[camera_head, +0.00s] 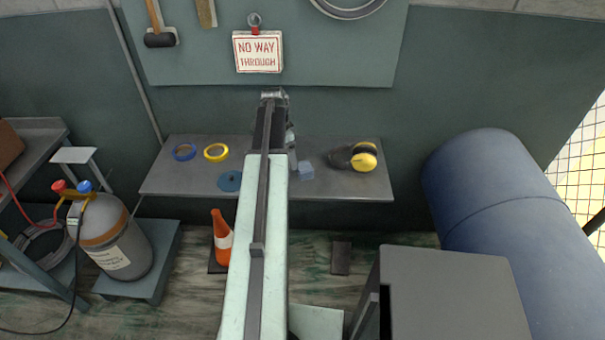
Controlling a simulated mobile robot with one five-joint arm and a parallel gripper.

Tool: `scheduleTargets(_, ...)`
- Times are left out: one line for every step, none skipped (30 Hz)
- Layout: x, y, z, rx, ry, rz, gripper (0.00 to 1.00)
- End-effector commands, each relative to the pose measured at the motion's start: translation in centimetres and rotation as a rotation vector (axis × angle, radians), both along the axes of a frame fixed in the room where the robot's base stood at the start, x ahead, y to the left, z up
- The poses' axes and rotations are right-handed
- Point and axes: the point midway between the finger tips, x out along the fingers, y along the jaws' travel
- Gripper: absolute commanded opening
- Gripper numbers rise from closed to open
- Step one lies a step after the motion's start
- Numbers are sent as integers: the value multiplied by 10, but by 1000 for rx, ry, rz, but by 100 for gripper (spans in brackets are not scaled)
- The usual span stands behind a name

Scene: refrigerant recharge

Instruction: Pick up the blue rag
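My arm reaches forward from the bottom of the view over the bench. Its far end, with my gripper (291,158), is mostly hidden behind the arm's own links, close to the left of the cloth. The fingers are too small and covered to tell whether they are open, or whether they touch the cloth.
A gas cylinder (115,240) is left, a blue tank (505,210) right, a grey box (455,295) in front.

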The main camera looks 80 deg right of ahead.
Motion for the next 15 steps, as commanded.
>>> scheduleTargets(-24, -9, -2, -4, 0, -61, 89)
scheduleTargets(-34, -11, -2, -7, 1, -87, 89)
scheduleTargets(-44, -13, -2, -9, 1, -114, 89)
scheduleTargets(-49, -14, -2, -11, 1, -126, 89)
scheduleTargets(-51, -14, -2, -11, 1, -134, 89)
scheduleTargets(-53, -15, -2, -12, 2, -139, 89)
scheduleTargets(-53, -15, -2, -12, 2, -140, 89)
scheduleTargets(-53, -15, -3, -12, 2, -140, 89)
scheduleTargets(-53, -14, -6, -12, 2, -139, 89)
scheduleTargets(-53, -15, -9, -12, 2, -138, 89)
scheduleTargets(-53, -15, -13, -12, 2, -138, 89)
scheduleTargets(-54, -15, -19, -12, 2, -137, 89)
scheduleTargets(-54, -15, -23, -12, 2, -137, 89)
scheduleTargets(-54, -16, -27, -12, 2, -137, 89)
scheduleTargets(-55, -16, -31, -12, 2, -136, 89)
